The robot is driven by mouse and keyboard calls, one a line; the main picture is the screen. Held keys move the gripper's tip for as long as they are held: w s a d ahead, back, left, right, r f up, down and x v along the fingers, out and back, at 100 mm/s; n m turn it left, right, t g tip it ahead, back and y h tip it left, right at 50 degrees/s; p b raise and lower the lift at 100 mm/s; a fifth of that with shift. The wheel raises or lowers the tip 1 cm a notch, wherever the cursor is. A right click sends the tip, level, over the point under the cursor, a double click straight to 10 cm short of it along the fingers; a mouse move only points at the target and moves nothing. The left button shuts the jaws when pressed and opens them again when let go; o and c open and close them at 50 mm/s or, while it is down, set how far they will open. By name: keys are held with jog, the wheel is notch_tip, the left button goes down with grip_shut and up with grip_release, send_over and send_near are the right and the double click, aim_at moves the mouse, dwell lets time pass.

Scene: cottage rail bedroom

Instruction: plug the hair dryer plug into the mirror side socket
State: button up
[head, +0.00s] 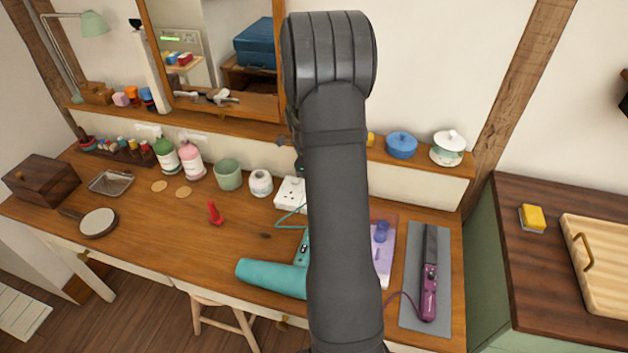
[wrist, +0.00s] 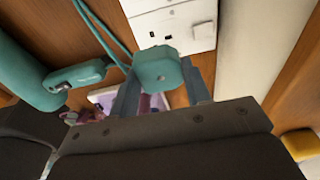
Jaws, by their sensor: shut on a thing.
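The teal hair dryer plug (wrist: 158,68) is held between the two fingers of my gripper (wrist: 161,88) in the wrist view. The white socket block (wrist: 172,22) lies just beyond the plug, with dark slots showing. The plug's pins are hidden, and I cannot tell whether it touches the socket. In the head view the white socket (head: 289,193) stands at the back of the dresser, partly behind my arm. The teal hair dryer (head: 270,277) lies near the front edge; it also shows at the left of the wrist view (wrist: 25,75). Its teal cord (wrist: 98,30) runs beside the socket.
A purple styling iron (head: 428,285) lies on a grey mat (head: 408,314) to the right. A white jar (head: 261,183) and a green cup (head: 228,175) stand left of the socket. A red figure (head: 215,213) stands mid-dresser. A framed mirror (head: 275,60) rises behind.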

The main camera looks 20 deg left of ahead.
jog(key=a+r, duration=0.3)
jog(key=a, duration=0.5)
jog(key=shift+r, duration=0.35)
jog(key=shift+a, duration=0.1)
jog(key=shift+f, duration=2.9)
jog(key=shift+f, duration=1.8)
jog(key=o, duration=1.1)
jog(key=shift+c, duration=0.2)
notch_tip(320, 180, up, 17)
jog(key=a, duration=0.2)
jog(key=shift+a+r, duration=0.15)
jog(key=shift+a, duration=0.15)
